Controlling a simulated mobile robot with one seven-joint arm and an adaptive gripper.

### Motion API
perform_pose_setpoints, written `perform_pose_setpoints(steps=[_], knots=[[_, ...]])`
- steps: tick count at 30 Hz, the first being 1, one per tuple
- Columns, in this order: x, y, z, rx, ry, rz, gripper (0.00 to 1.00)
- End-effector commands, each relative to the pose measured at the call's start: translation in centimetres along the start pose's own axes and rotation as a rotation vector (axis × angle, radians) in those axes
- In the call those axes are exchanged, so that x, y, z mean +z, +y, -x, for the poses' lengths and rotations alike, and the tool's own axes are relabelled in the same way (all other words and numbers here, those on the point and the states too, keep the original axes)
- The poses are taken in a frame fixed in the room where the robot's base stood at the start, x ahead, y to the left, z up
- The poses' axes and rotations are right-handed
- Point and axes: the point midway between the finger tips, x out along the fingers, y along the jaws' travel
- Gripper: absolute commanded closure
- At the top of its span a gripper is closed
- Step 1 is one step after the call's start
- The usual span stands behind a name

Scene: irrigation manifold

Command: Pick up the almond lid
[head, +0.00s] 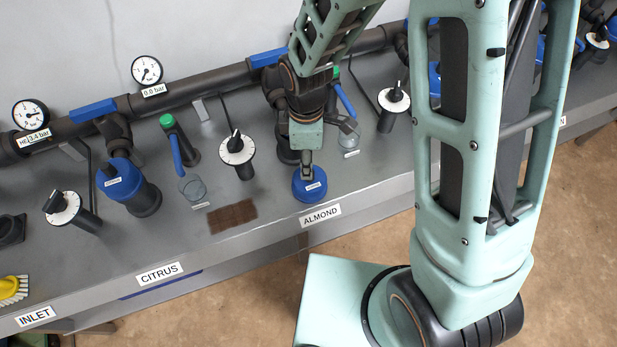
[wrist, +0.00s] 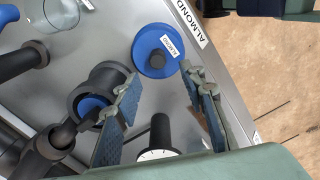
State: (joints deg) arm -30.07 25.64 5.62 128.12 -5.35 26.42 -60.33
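The almond lid (head: 310,187) is a round blue cap lying on the grey bench, just above the ALMOND sign in the head view. In the wrist view the lid (wrist: 146,42) shows a white label and a dark round knob. My gripper (head: 307,172) is over the lid in the head view, hiding part of it. In the wrist view my gripper (wrist: 164,92) has its two fingers spread apart, with nothing between them. The lid lies beyond the fingertips, and I see no contact.
A dark open housing (wrist: 75,92) with blue inside stands beside the lid. A dial valve (wrist: 158,135) is close to the fingers. In the head view, the citrus housing (head: 140,198) stands left, and a brown patch (head: 232,216) marks the bench. The bench's front edge is near the lid.

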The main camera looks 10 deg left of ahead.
Motion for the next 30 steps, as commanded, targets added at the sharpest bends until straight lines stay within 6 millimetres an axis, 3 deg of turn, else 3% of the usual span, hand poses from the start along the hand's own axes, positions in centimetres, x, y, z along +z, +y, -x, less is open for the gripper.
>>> perform_pose_setpoints(steps=[8, 19, 30], knots=[[0.1, -0.1, -1.7, -0.002, -0.002, 0.000, 0.62], [0.5, 0.1, -5.8, -0.002, -0.002, 0.001, 0.62], [0.5, 0.2, -6.4, 0.000, -0.001, 0.001, 0.63]])
